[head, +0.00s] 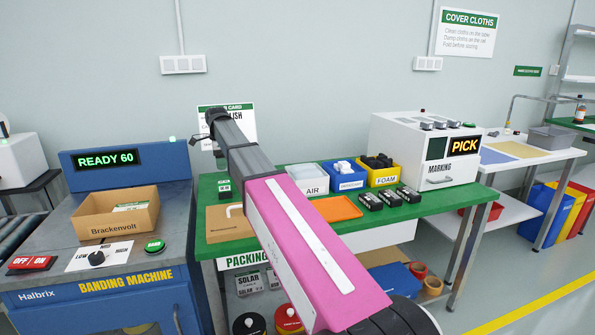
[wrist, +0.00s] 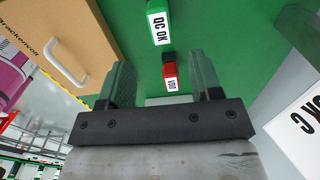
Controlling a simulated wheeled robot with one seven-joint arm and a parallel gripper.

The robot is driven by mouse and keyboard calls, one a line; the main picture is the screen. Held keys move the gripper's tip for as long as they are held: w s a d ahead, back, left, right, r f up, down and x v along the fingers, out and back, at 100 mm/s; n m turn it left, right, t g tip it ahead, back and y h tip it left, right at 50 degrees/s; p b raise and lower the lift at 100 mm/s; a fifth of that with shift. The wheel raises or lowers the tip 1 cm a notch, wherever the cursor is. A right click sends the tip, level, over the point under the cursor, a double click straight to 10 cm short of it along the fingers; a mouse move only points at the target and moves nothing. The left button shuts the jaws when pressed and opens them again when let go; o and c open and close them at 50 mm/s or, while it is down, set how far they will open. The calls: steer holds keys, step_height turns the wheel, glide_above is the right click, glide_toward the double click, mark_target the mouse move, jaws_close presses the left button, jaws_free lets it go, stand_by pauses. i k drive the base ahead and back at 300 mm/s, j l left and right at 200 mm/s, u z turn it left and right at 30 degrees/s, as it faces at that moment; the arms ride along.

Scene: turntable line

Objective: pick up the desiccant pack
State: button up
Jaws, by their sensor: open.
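No single piece is clearly marked as the desiccant pack. White packets (head: 344,167) lie in the blue bin (head: 349,182) on the green packing table in the head view; the bin's label is too small to read, so I cannot tell if they are desiccant. In the wrist view my gripper (wrist: 163,80) is open and empty. Its fingers are over the green table top, either side of a red stamp marked VOID (wrist: 169,71). In the head view my arm hides part of the table, and the fingertips cannot be made out.
A green QC OK stamp (wrist: 158,22) and a brown Brackenvolt box with a white handle (wrist: 55,35) are near the gripper. The AIR bin (head: 308,180), yellow FOAM bin (head: 384,176), orange tray (head: 337,208) and marking machine (head: 400,140) are to the right.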

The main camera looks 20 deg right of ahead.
mark_target(343, 165)
steer(key=l, duration=2.55)
